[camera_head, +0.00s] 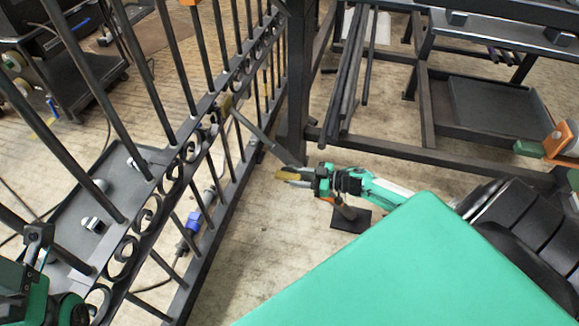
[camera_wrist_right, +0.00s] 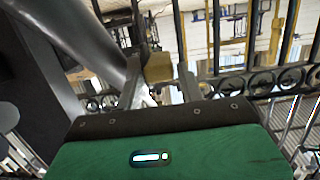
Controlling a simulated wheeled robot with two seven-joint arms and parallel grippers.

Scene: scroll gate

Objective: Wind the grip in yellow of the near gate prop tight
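The dark scroll gate (camera_head: 165,180) runs up the left half of the head view. A grey prop rod (camera_head: 265,138) slants from a yellowish fitting (camera_head: 224,104) on the gate down to the right, ending near my right gripper (camera_head: 288,175). A yellow grip (camera_head: 290,177) shows at that gripper's fingertips. In the right wrist view the yellow grip (camera_wrist_right: 158,68) lies between the two spread fingers; whether both press on it is unclear. Part of my left gripper (camera_head: 38,240) shows at the lower left, away from the prop; its fingers are not clear.
A dark post (camera_head: 296,80) stands at the gate's far end, close to my right gripper. Dark racks with bars (camera_head: 355,70) fill the upper right. A grey tray (camera_head: 95,205) with small parts and a blue-ended tool (camera_head: 193,221) lie beyond the gate bars. Floor (camera_head: 265,240) is bare below the gripper.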

